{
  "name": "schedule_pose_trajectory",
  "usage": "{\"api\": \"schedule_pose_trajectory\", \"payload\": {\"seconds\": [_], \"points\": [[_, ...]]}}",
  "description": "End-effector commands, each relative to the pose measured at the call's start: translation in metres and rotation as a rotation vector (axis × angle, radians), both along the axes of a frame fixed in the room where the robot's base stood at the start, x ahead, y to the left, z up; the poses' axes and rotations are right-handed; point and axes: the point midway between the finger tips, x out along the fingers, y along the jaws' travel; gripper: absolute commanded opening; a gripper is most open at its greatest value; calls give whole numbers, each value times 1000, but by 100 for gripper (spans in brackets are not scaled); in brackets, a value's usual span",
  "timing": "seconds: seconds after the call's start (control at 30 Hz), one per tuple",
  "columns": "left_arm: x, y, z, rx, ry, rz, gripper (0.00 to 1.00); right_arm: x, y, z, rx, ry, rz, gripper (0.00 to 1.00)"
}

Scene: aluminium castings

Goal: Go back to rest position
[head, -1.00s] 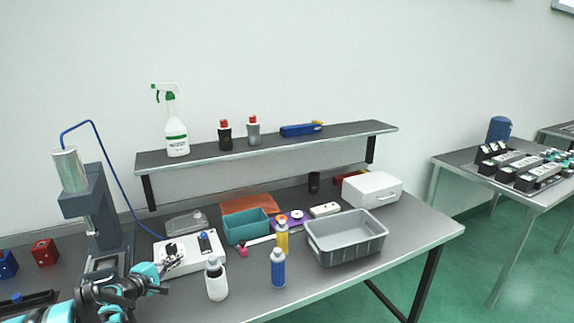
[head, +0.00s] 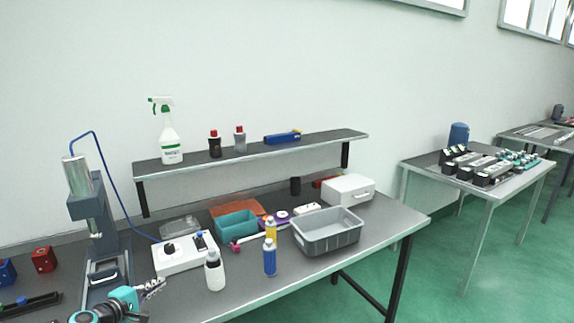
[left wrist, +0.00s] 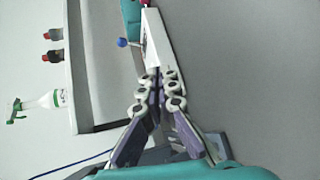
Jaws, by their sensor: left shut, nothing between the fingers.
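My left gripper (head: 152,287) is at the lower left of the head view, in front of the press and near the white control box (head: 184,255). In the left wrist view its fingers (left wrist: 160,92) are closed together with nothing between them. The white box shows beyond the fingertips there. My right gripper is not in view.
A shelf (head: 250,147) carries a spray bottle (head: 169,138). A second table (head: 480,185) stands right.

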Motion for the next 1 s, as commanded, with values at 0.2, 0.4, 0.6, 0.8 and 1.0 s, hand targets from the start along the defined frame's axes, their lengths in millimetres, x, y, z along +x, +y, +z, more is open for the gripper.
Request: {"api": "schedule_pose_trajectory", "payload": {"seconds": [0.2,0.4,0.6,0.8,1.0], "points": [[-15,-40,13,114,46,-67,0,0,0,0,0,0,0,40],[-43,-89,25,275,101,-160,0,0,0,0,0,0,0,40],[-106,-157,34,551,172,-323,0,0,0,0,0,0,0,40],[-192,-205,28,879,226,-512,0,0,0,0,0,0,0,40],[-271,-221,11,1193,251,-682,0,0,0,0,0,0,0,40]]}}
